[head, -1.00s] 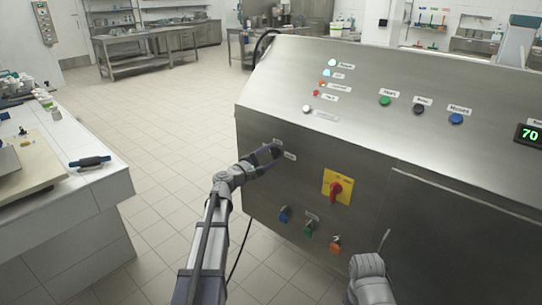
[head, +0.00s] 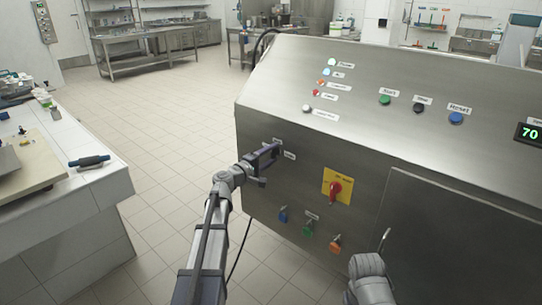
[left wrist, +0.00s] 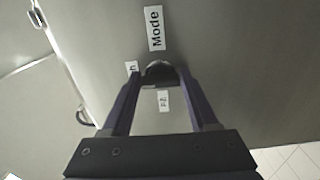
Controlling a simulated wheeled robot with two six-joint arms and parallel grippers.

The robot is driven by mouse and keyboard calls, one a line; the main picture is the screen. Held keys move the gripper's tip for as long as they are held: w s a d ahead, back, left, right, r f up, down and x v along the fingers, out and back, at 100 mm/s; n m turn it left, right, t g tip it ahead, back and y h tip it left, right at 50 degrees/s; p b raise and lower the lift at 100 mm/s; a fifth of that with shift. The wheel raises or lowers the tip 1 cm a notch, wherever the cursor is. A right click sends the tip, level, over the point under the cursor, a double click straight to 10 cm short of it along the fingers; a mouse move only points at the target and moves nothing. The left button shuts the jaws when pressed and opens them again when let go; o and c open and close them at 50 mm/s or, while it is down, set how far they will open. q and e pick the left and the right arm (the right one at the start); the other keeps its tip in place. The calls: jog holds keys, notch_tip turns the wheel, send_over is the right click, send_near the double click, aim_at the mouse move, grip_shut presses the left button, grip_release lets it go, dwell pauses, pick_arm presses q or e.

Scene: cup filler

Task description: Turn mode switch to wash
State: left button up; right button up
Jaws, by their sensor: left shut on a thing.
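The mode switch is a dark round knob (left wrist: 160,70) on the machine's steel front, beside a white "Mode" label (left wrist: 154,28). In the left wrist view, a partly covered label ending in "h" (left wrist: 131,68) is to the knob's left and another small label (left wrist: 164,100) is below it. My left gripper (left wrist: 161,76) is shut on the knob, one finger on each side. In the head view my left gripper (head: 268,154) is at the panel's left part and hides the knob. Which way the knob points is unclear. My right arm shows at the bottom, but its gripper does not.
A yellow and red main switch (head: 337,187) and blue, green and orange valve handles (head: 308,229) are on the same front, right of and below my left gripper. Buttons and lamps are on the sloped top. A tiled counter (head: 100,195) stands at the left.

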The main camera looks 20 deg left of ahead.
dwell(0.3)
pick_arm(q)
jog(key=o, duration=1.4)
jog(key=v, duration=0.8)
jog(key=shift+d, duration=0.15)
